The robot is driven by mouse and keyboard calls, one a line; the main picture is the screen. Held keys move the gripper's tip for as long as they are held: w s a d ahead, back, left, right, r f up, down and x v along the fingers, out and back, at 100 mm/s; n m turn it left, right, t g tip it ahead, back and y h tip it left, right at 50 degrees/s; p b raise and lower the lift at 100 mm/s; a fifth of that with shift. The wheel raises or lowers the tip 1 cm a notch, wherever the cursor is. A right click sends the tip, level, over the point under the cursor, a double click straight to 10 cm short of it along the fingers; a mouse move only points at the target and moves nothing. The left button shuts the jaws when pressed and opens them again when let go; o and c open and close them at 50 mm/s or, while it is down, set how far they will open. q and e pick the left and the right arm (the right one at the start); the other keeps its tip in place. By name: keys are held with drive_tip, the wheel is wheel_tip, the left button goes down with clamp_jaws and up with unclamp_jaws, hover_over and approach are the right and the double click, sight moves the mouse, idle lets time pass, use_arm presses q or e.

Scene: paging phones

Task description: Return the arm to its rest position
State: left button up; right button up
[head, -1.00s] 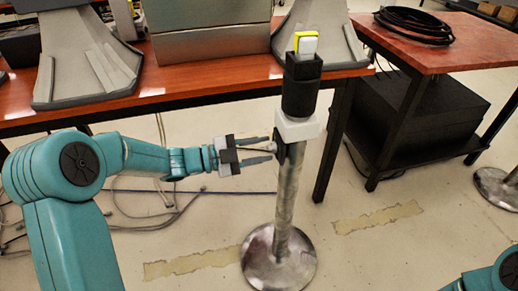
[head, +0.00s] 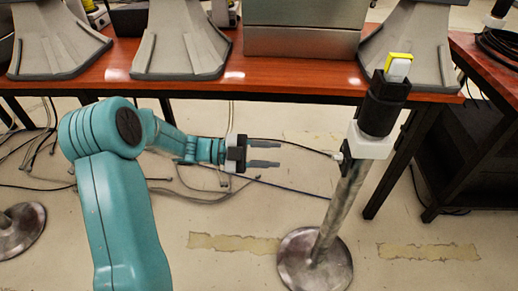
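My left arm (head: 118,200) is teal and comes in from the left, bent at a large round joint. Its gripper (head: 265,154) points right, with its two dark fingers parallel, apart and empty. A metal post (head: 340,215) on a round base stands to the right of the fingertips, with a clear gap between. On the post are a white block (head: 371,143), a black holder (head: 381,108) and a white and yellow phone (head: 398,67) upright at the top. My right arm and gripper are not in view.
A red-brown table (head: 210,80) runs across the back, carrying grey sloped stands (head: 185,40) and a metal box (head: 303,30). Another table (head: 490,70) stands at the right. Cables (head: 40,150) lie on the floor. Another round base (head: 20,230) is at the left edge.

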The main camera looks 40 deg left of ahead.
use_arm(q)
drive_tip(key=v, duration=0.2)
drive_tip(key=shift+s+a, duration=0.15)
drive_tip(key=shift+a, duration=0.05)
idle(0.4)
